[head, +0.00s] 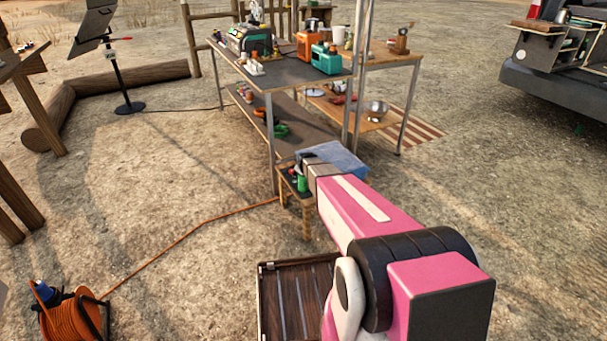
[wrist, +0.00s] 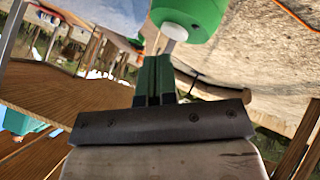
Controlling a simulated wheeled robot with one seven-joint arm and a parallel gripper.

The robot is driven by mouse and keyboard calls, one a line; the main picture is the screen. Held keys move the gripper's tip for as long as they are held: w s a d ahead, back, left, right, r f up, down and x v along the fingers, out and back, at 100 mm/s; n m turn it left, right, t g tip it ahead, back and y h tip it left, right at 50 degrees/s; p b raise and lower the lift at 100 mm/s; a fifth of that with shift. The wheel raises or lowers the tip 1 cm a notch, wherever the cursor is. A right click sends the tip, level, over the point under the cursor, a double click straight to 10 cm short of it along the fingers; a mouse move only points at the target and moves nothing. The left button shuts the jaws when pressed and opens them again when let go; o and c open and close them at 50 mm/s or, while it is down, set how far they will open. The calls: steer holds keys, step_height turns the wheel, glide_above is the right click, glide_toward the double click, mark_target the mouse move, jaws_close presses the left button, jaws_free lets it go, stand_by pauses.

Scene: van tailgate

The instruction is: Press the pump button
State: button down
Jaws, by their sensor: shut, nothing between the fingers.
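A green rounded body (wrist: 190,12), which looks like the pump, is at the top of the wrist view. A white stub (wrist: 174,32), probably its button, sticks out of it toward my gripper. My gripper (wrist: 157,60) is shut and empty, its dark green fingers side by side. The fingertips are just below and left of the white stub; I cannot tell whether they touch it. In the head view, a small green item (head: 302,184) shows on a low wooden stand (head: 306,216), beside the end of my arm. My fingertips are not clear there.
A pale blue box (head: 338,157) sits by the stand, partly behind my arm. A metal-legged table (head: 300,77) with appliances stands behind. A slatted crate (head: 262,300) and an orange cable reel (head: 72,318) are in front. Open ground lies to the right.

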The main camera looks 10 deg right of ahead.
step_height(320, 180, up, 6)
steer(key=shift+f, duration=0.1)
stand_by(0.5)
